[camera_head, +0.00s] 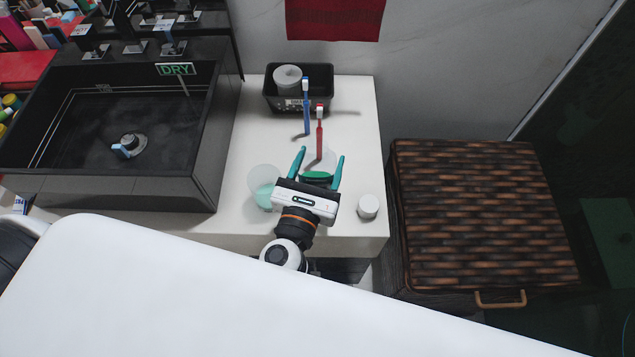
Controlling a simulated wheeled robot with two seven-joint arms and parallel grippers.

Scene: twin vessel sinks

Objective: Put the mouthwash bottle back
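One gripper (322,153) of mine is over the white counter, its arm coming up from the bottom middle; I take it for the right one. Its two teal fingers point away from me and stand apart. A round green cap (316,177), likely the mouthwash bottle's, shows between them close to the palm. The gripper hides the body below it. I cannot tell whether the fingers touch it. Left of the gripper stands a clear cup (265,188) with pale green liquid. My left gripper is not clearly in view.
The white counter (245,150) has a black bin (298,90) at the back. A small white round container (368,206) is at right. A black sink (205,140) borders the left; a woven hamper (480,215) is right.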

